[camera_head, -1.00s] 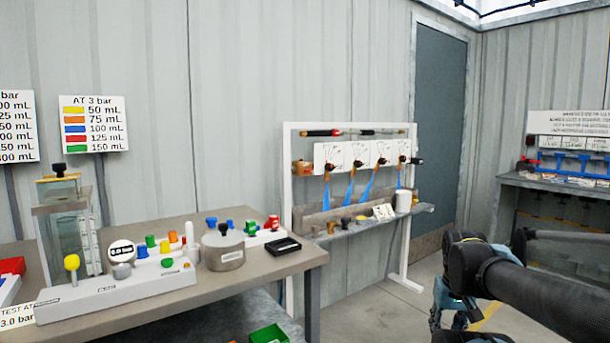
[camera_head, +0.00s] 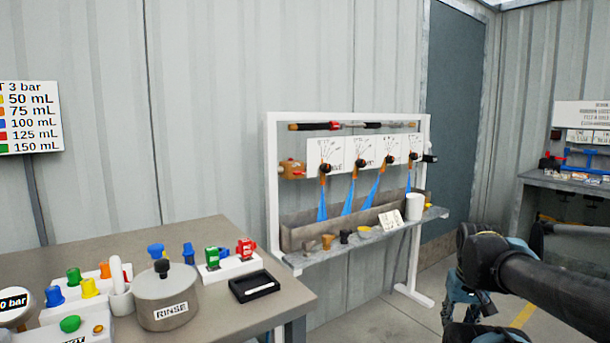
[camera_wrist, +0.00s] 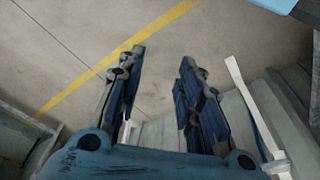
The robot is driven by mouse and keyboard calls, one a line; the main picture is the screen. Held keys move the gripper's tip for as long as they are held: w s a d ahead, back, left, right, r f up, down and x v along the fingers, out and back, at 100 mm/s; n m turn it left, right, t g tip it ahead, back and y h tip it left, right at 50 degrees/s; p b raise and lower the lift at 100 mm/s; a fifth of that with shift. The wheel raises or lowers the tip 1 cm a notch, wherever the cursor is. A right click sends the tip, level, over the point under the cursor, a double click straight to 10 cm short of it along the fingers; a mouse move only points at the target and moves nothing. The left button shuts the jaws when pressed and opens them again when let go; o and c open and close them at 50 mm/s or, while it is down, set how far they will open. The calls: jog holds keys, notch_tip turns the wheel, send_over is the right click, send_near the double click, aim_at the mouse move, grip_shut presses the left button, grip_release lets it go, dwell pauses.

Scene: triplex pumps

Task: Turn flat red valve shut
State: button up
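I cannot pick out a flat red valve for certain in any view. On the far right bench (camera_head: 578,184) in the head view, small red parts and blue pipework (camera_head: 573,162) show, too small to tell apart. My gripper (camera_wrist: 163,57) is open and empty in the wrist view, its two fingers apart above the concrete floor (camera_wrist: 75,35). In the head view my arm crosses the lower right, and the gripper end is mostly hidden behind it. My gripper is apart from both benches and touches nothing.
A white-framed rack (camera_head: 272,190) with blue streams and a shelf stands in the middle. A grey-brown table (camera_head: 210,240) at lower left holds a RINSE pot (camera_head: 168,295), a black tray (camera_head: 254,285) and coloured caps. Floor with a yellow line (camera_head: 525,313) lies between rack and right bench.

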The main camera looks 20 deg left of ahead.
aim_at(301, 173)
jog(key=shift+w, duration=0.3)
jog(key=shift+o, duration=1.4)
jog(key=o, duration=0.4)
jog(key=shift+s+a+r, duration=0.15)
jog(key=shift+s+r, duration=0.05)
jog(key=shift+r, duration=0.1)
jog(key=shift+c, duration=0.2)
jog(key=w+a+r+m+t+y, duration=0.2)
jog(key=w+a+r+m+y, duration=0.25)
jog(key=w+a+r, duration=0.5)
jog(key=w+a+r+m+t+y, duration=0.2)
jog(key=w+a+r+m+y, duration=0.35)
jog(key=a, duration=0.65)
jog(key=w+a+r+m+t+y, duration=0.3)
jog(key=w+a+r+m, duration=0.35)
jog(key=w+a, duration=0.3)
jog(key=w+a+r+m, duration=0.1)
jog(key=w+a+m, duration=0.2)
jog(key=w+a, duration=0.2)
jog(key=w+a+r+m+t, duration=0.1)
jog(key=w+a+r+m, duration=0.1)
jog(key=w+a, duration=0.4)
jog(key=w+a+r+m+t, duration=0.1)
jog(key=w+a+m, duration=0.4)
jog(key=a, duration=0.4)
jog(key=shift+w+a+r+y, duration=0.35)
jog(key=shift+w+a+y, duration=0.05)
jog(key=shift+w, duration=0.25)
